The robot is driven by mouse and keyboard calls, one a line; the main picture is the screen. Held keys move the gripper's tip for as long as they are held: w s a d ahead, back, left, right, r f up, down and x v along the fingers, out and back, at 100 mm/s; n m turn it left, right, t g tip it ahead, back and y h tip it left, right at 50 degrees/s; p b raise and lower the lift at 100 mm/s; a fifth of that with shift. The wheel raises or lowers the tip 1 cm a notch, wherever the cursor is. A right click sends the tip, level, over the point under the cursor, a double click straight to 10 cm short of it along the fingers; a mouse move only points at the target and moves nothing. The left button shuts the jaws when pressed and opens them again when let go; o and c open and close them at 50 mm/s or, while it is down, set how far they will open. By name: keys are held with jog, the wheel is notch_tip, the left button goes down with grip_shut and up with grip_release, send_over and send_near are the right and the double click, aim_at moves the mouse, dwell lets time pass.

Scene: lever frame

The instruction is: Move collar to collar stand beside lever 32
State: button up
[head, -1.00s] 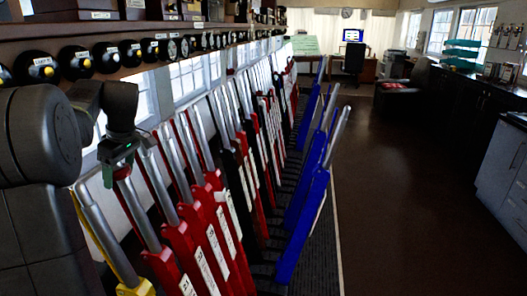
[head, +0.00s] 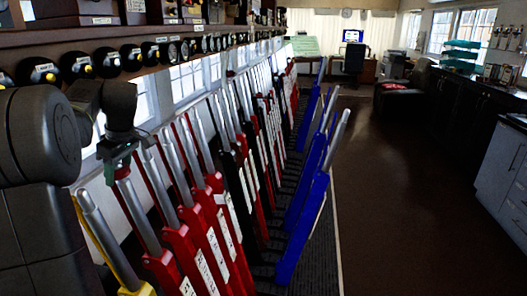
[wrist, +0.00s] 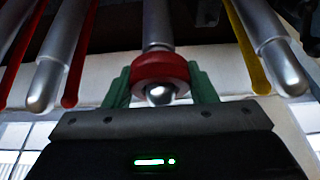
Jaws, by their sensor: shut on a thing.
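The red collar (wrist: 160,70) is a ring between the green fingers of my gripper (wrist: 160,84), which is shut on it. The collar is around the top end of a silver lever handle (wrist: 158,25), and the rounded lever tip shows through the ring in the wrist view. In the head view my gripper (head: 121,165) is at the top of this lever (head: 140,218), with only a little of the red collar (head: 122,173) showing. I cannot pick out the collar stand or read which lever is number 32.
A yellow lever (head: 105,245) stands close on the left, and red levers (head: 178,240) stand close on the right. Blue levers (head: 305,225) lean out farther right. A shelf with round black instruments (head: 75,65) runs above. The brown floor (head: 400,200) is clear.

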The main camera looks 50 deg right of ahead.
jog(key=shift+w+a+r+p, duration=0.1)
jog(key=shift+w+r+p, duration=0.1)
jog(key=shift+r+p, duration=0.9)
jog(key=shift+w+a+r+p, duration=0.15)
jog(key=shift+r+p, duration=0.8)
jog(key=shift+r, duration=0.25)
jog(key=shift+w+a+r+p, duration=0.1)
jog(key=shift+w+r+p, duration=0.1)
jog(key=shift+r+p, duration=0.9)
